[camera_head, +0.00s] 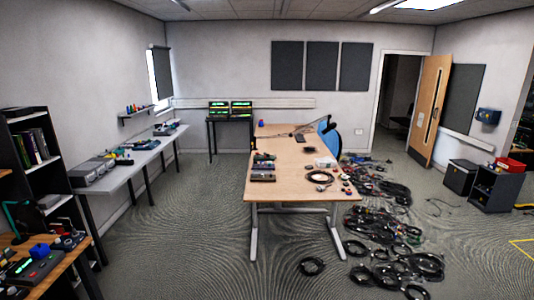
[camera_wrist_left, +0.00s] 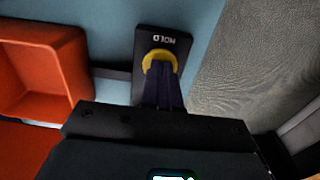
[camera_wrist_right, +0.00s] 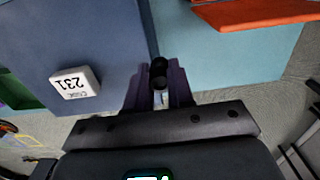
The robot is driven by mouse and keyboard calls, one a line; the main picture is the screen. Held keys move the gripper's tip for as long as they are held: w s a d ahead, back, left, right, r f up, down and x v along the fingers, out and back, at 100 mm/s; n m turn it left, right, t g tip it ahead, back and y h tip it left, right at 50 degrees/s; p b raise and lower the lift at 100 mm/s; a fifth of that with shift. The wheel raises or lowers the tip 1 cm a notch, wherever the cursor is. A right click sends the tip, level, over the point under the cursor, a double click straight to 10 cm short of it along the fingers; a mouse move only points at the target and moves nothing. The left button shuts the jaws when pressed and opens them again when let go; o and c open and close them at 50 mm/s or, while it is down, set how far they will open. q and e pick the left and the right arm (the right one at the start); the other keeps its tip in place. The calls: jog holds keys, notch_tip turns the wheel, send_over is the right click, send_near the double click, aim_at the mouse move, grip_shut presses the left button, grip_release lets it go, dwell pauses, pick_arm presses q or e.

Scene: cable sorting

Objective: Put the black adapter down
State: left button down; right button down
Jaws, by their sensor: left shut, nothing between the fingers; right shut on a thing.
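My right gripper (camera_wrist_right: 160,92) is shut on a small black rounded piece, which I take to be the black adapter (camera_wrist_right: 158,70), in the right wrist view. It is held in front of the seam between a dark blue panel (camera_wrist_right: 90,35) and a light blue surface (camera_wrist_right: 235,65). I cannot tell whether it touches either. My left gripper (camera_wrist_left: 164,88) is shut and empty in the left wrist view. Its fingertips are at a yellow ring (camera_wrist_left: 158,56) on a black plate marked HOLD (camera_wrist_left: 172,32). Neither gripper shows in the head view.
An orange tray (camera_wrist_left: 80,50) lies left of the left gripper. An orange rim (camera_wrist_right: 265,14) shows upper right in the right wrist view. The head view shows a wooden table (camera_head: 283,185) and cable coils on the floor.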

dwell(0.3)
jog(key=s+a+f, duration=0.2)
jog(key=s, duration=0.6)
pick_arm(q)
jog(key=shift+s, duration=0.1)
pick_arm(e)
jog(key=s+a+f+m, duration=0.3)
jog(key=a+f+m, duration=0.15)
jog(key=a, duration=0.65)
jog(key=shift+d+f, duration=0.1)
jog(key=shift+f, duration=4.9)
jog(key=shift+f, duration=0.15)
